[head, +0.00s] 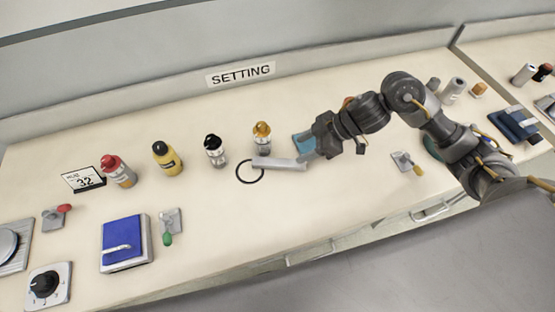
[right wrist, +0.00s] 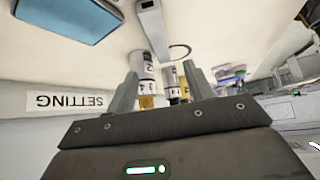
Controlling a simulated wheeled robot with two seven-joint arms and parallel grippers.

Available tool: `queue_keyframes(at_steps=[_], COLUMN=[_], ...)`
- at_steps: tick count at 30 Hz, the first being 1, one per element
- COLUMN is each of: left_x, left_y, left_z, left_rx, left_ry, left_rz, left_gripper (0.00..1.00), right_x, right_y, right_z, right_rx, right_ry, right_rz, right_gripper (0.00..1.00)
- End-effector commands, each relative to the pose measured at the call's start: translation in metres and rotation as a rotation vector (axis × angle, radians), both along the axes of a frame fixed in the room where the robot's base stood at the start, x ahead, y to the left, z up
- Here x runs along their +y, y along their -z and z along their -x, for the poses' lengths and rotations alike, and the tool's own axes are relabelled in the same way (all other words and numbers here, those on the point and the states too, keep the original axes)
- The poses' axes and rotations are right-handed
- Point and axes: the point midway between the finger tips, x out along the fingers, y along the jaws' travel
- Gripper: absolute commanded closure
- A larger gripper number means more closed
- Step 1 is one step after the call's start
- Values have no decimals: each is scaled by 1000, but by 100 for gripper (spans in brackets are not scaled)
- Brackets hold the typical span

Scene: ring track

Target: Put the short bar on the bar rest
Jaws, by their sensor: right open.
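A light grey bar (head: 278,163) lies near the front middle of the bench, its left end at a thin black ring (head: 250,172). I take it for the short bar. It also shows in the right wrist view (right wrist: 152,28). My right gripper (head: 308,154) is open close to the bar's right end; contact cannot be told. In the wrist view nothing shows gripped between its fingers (right wrist: 160,90). A blue pad (head: 302,141) lies behind the gripper, partly hidden; it also shows in the wrist view (right wrist: 68,16). I cannot tell which thing is the bar rest. My left gripper is out of view.
Several bottles stand left of the bar: orange-capped (head: 262,133), black-capped (head: 215,150), yellow (head: 166,157) and red-capped (head: 120,171). A blue block with a silver strip (head: 123,240) and a dial (head: 45,285) are at front left. A small lever plate (head: 407,163) is at right.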

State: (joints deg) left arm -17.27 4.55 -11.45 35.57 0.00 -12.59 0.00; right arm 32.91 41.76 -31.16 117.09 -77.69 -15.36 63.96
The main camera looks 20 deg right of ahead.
Motion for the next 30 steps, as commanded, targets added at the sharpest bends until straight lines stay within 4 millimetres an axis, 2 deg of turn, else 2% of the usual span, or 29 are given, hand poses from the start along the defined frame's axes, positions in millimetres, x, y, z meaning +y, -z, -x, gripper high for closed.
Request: queue_keyframes(at_steps=[5, 16, 24, 30], left_x=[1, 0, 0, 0], left_y=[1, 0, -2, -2], left_z=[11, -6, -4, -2], left_rx=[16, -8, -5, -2], left_ry=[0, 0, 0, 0], left_rz=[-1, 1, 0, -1], left_gripper=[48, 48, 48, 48], right_x=[18, 32, 55, 60], right_y=[22, 37, 67, 74], right_z=[-5, -9, -16, -18], right_rx=[4, 3, 3, 1], right_ry=[2, -1, -3, -2], right_rz=[-3, -1, -2, 0], right_gripper=[47, 47, 47, 47])
